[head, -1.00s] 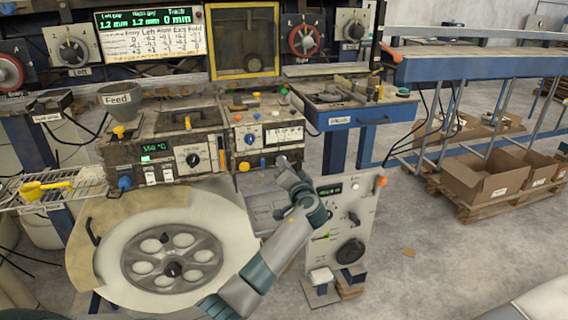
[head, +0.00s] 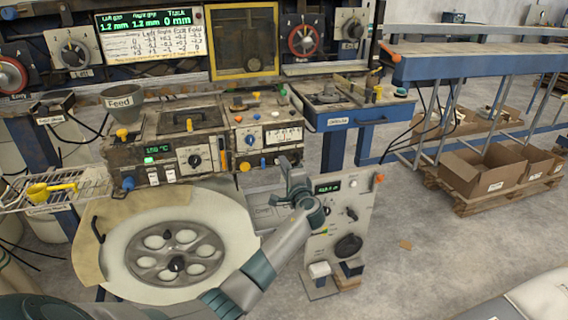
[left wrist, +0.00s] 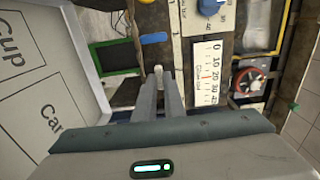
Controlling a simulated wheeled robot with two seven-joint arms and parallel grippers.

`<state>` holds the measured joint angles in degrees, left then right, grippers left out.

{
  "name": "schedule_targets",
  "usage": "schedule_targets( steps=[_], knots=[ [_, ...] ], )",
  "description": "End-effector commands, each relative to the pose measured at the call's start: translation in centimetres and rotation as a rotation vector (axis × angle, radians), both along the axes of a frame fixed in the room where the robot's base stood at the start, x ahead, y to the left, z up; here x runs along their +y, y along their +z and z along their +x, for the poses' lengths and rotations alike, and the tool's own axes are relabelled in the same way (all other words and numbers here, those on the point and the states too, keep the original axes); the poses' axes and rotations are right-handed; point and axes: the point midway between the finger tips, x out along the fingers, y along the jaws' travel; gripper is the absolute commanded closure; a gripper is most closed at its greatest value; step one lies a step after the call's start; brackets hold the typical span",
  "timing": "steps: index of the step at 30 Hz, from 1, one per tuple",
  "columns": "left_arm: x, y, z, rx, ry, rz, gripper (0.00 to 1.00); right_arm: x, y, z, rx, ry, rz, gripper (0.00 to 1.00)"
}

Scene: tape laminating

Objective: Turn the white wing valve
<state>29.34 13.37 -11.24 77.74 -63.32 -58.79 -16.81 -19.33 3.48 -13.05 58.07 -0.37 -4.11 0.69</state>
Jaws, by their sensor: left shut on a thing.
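My left gripper (head: 292,178) reaches up at the right end of the worn control unit (head: 195,155), beside the gauge panel. In the left wrist view, its two narrow fingers (left wrist: 160,82) are close together, shut on a small pale piece at their tips, which looks like the white wing valve (left wrist: 158,71). Most of this piece is hidden by the fingers, so its angle cannot be told. In the head view I cannot make out the valve behind the gripper. My right gripper is not in view.
A large pale reel (head: 175,253) stands below the control unit, left of my arm. A grey panel with a black knob (head: 348,246) stands close to the right of my gripper. A white gauge scale (left wrist: 206,72) and blue knob (left wrist: 209,6) lie near the fingers.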

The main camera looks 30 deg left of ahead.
Motion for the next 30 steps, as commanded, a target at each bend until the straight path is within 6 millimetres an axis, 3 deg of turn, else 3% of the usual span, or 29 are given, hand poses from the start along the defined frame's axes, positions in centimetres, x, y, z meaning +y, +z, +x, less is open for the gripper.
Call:
schedule_targets(
  steps=[14,15,17,30],
  knots=[
    [-0.1,-0.09,0.02,0.017,-0.002,0.014,1.0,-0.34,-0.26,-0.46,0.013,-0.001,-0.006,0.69],
    [-0.1,-0.09,0.02,0.017,-0.002,0.014,0.86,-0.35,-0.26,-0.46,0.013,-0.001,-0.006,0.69],
    [-0.1,-0.09,0.02,0.017,-0.002,0.014,0.72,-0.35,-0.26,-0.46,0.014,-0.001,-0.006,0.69],
    [-0.33,-0.1,-0.23,0.015,-0.001,0.013,0.72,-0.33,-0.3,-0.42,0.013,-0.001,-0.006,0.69]
  ],
)
